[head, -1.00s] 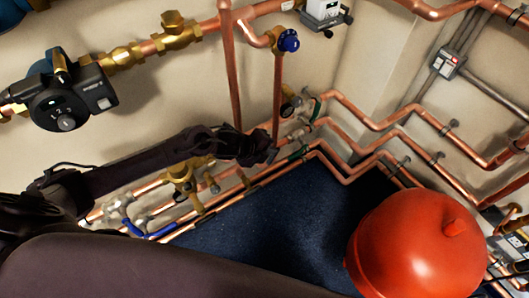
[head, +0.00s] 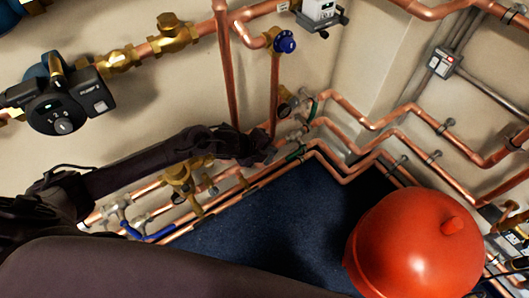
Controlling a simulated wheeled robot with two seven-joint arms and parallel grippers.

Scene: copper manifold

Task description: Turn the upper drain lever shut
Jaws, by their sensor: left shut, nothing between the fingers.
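My left gripper (head: 264,150) is shut and empty, in front of the copper pipes low on the wall, left of the corner. A small green lever (head: 312,106) shows on the upper pipe, up and right of my fingertips. A second green lever (head: 296,153) shows on a lower pipe, just right of the fingertips. I cannot tell for sure which is the upper drain lever, nor whether my gripper touches either. My dark forearm and gripper hide part of the pipes behind. My right gripper is not in view.
A red vessel (head: 415,245) stands at the lower right. A blue-handled valve (head: 284,42) sits on the pipe above my gripper. Vertical copper pipes (head: 229,80) rise just behind it. Blue levers (head: 160,233) are at lower left.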

